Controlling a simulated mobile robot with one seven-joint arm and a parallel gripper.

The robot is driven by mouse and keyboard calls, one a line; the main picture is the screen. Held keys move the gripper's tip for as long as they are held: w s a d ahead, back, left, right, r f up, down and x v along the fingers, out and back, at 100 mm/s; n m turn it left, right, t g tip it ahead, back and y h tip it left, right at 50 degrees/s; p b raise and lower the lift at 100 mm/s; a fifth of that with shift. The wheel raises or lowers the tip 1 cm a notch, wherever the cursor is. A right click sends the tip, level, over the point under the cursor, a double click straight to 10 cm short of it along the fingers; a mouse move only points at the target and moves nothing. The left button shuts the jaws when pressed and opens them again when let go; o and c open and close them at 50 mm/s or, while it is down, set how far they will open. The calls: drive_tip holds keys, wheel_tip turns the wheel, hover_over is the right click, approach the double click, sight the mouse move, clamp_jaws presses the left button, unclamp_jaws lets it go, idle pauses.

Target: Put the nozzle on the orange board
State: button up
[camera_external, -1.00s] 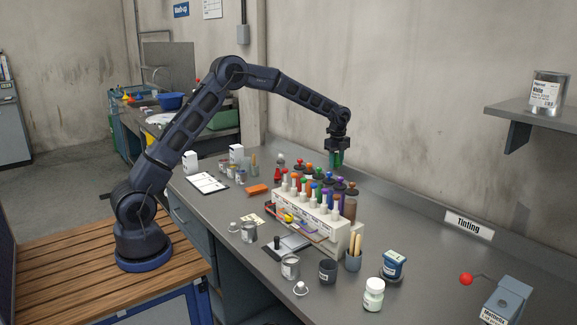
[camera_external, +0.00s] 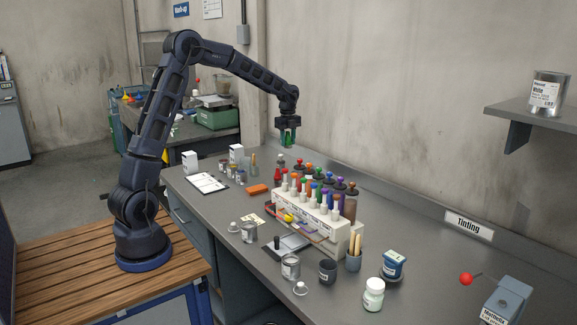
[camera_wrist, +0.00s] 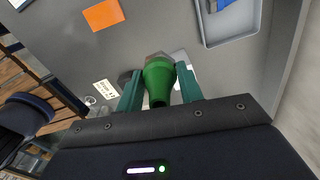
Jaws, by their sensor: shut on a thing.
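My gripper (camera_external: 288,140) is shut on a green nozzle (camera_wrist: 158,80) and holds it in the air above the bench. In the wrist view the nozzle sits between my two teal fingers (camera_wrist: 160,92), with a grey end beyond it. In the external view the nozzle is hard to tell from the fingers. The orange board (camera_external: 257,189) lies flat on the bench, below and to the left of my gripper in the external view. It also shows at the upper left of the wrist view (camera_wrist: 103,14), apart from the nozzle. Its visible top is bare.
A white rack (camera_external: 312,217) of several coloured bottles stands on the bench to the right of the board. A clipboard (camera_external: 206,183) and small jars (camera_external: 232,168) lie left of it. A grey tray (camera_wrist: 204,34) shows at the wrist view's upper right.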

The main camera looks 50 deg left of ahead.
hover_over(257, 188)
drive_tip(key=f, duration=2)
drive_tip(key=shift+a, duration=0.2)
drive_tip(key=shift+f, duration=0.15)
drive_tip(key=o, duration=1)
